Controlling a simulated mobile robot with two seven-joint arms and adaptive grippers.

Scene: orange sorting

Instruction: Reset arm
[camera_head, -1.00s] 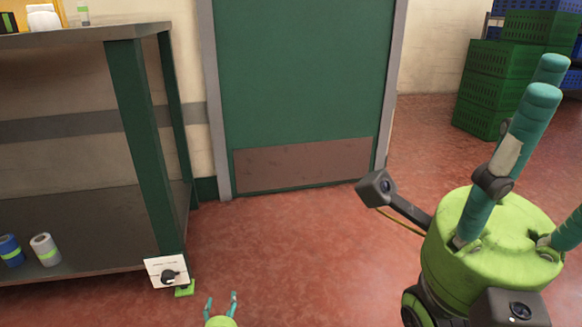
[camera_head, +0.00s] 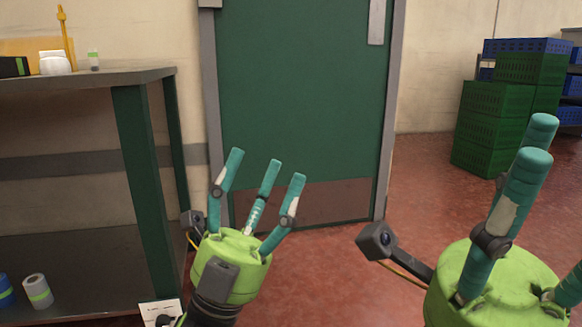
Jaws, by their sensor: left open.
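My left gripper (camera_head: 262,190) has a green body and teal fingers. It is raised in front of the green door, right of the table leg, with its fingers pointing up. Its fingers are spread and open, with nothing between them. My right gripper (camera_head: 530,200) is large and close at the right edge. Its teal fingers point up, and part of it is cut off by the frame. I cannot tell whether it is open or shut. No orange is in view.
A dark table (camera_head: 95,76) with a lower shelf stands at the left, with a white container (camera_head: 54,63) on top and rolls (camera_head: 38,291) below. A green door (camera_head: 300,90) is behind. Green and blue crates (camera_head: 492,118) are stacked at the right. Red floor between is clear.

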